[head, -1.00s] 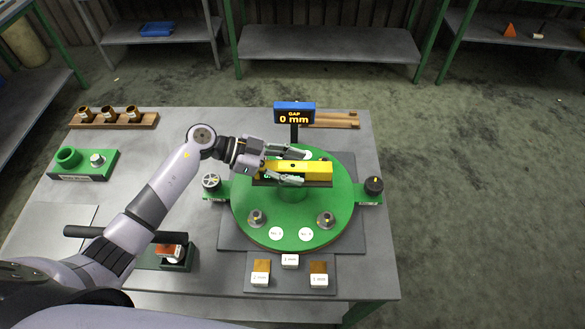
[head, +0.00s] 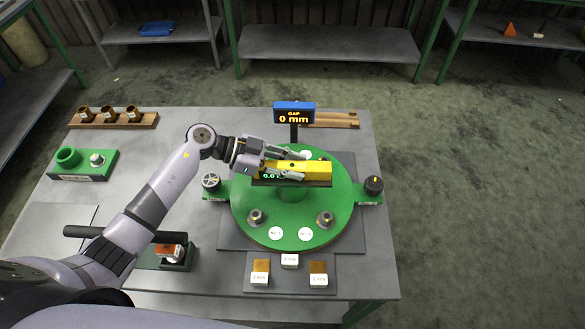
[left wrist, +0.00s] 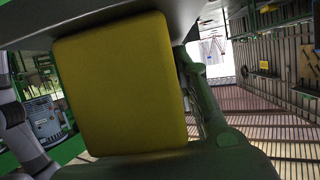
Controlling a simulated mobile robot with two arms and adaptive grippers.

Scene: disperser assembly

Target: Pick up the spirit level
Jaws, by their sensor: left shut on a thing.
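The yellow spirit level (head: 318,171) lies across the raised centre of the round green disc (head: 292,215) in the head view. A small green readout shows on its near side, partly covered by a finger. My left gripper (head: 290,165) comes in from the left and is shut on the level's left part, one finger on its far side and one on its near side. In the left wrist view the level's yellow end (left wrist: 122,85) fills the space between the fingers. I cannot see a clear gap beneath the level. My right gripper is not in view.
Knobs flank the disc at left (head: 211,181) and right (head: 374,185). Two nuts sit on the disc's near part. Labelled shim blocks (head: 290,261) lie in front. A wooden rack (head: 114,119) stands at the back left.

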